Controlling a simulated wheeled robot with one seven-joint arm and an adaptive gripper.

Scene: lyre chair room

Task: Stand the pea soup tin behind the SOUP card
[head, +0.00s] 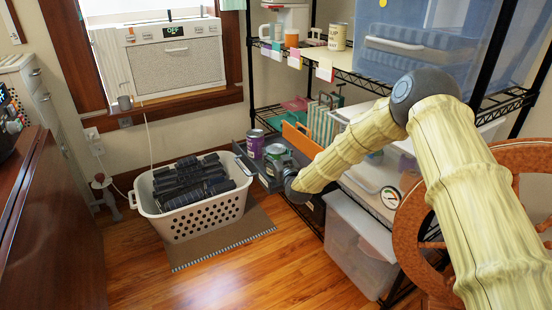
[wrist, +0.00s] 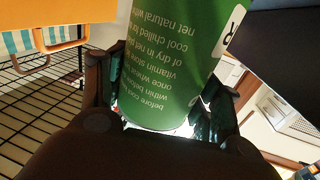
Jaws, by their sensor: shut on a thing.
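A green tin (wrist: 175,65) with white print, upside down in the wrist view, sits between the two dark fingers of my gripper (wrist: 160,108). The gripper is shut on it. I cannot read the name on its label. In the head view my gripper (head: 279,168) is low beside the shelf rack, right of the laundry basket, and mostly hides what it holds. Small cards hang along the upper shelf edge, among them a pale card (head: 265,48) and a pink-edged card (head: 324,71). Their words are too small to read, so I cannot tell which says SOUP.
A purple-banded tin (head: 255,142) stands close left of my gripper. On the upper shelf (head: 372,82) are a cream tin (head: 337,37), an orange cup (head: 291,38) and a blue clear bin (head: 405,48). A white basket (head: 208,225) stands on the floor. An orange bin (head: 301,139) is near my arm.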

